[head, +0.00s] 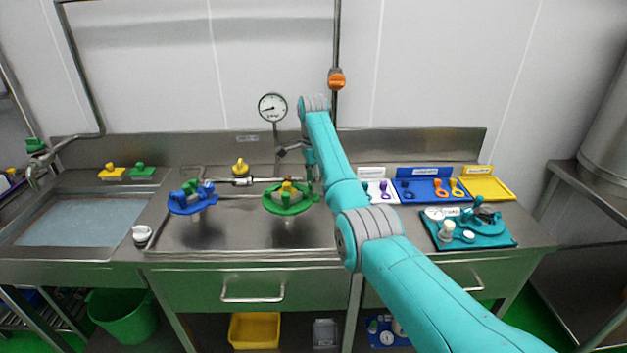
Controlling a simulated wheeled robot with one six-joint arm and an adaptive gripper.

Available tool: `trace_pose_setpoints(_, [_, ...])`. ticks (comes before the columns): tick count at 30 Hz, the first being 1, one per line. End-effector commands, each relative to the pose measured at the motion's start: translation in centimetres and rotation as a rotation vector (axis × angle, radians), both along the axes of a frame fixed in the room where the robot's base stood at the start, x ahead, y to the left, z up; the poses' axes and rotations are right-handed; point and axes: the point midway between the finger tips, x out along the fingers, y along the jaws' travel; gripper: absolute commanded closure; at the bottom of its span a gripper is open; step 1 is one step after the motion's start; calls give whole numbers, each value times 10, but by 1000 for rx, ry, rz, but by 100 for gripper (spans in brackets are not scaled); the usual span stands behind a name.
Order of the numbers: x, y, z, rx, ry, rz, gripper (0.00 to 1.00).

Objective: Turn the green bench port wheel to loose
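The green bench port wheel (274,207) sits over the steel bench basin, in the middle of the head view. A yellow piece shows near its hub. My teal arm reaches in from the lower right and bends down behind the wheel's right side. My gripper (308,185) is at the end of that arm, close to the wheel's right rear edge. It is small and partly hidden by my arm, so I cannot tell whether it touches the rim or how its fingers stand. The wheel's loose or tight marking cannot be read.
A blue wheel (180,206) stands to the left over the same basin. A pressure gauge (272,107) rises behind the green wheel. White, blue (408,197) and yellow (489,188) trays and a teal tray (480,244) of parts lie to the right. A sink (75,255) is at left.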

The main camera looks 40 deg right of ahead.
Motion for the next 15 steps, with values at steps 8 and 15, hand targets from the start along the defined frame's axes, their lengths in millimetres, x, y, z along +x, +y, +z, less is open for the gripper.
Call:
trace_pose_setpoints(8, [0,0,0,0,0,0,100])
trace_pose_setpoints(15, [0,0,0,0,0,16,100])
